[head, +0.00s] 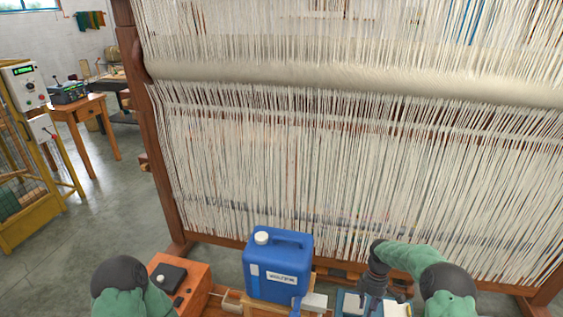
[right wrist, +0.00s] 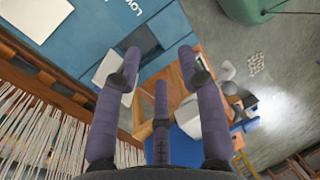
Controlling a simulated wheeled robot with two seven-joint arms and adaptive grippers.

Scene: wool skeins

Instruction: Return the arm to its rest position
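My right arm reaches in from the lower right in the head view. Its gripper (head: 374,290) points down beside a blue container and above a blue surface with pale items on it. In the right wrist view the gripper's fingers (right wrist: 160,62) are spread apart with nothing between them. A blue lettered surface (right wrist: 95,45) with a dark square recess lies beyond the fingertips. My left arm shows only as a dark and green link at the lower left of the head view; its gripper is out of view.
A blue jug (head: 278,265) with a white cap stands at the front centre. An orange-brown box (head: 190,275) with a dark item on top is left of it. A large loom (head: 330,160) with white warp threads fills the back. Open floor (head: 90,235) lies to the left.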

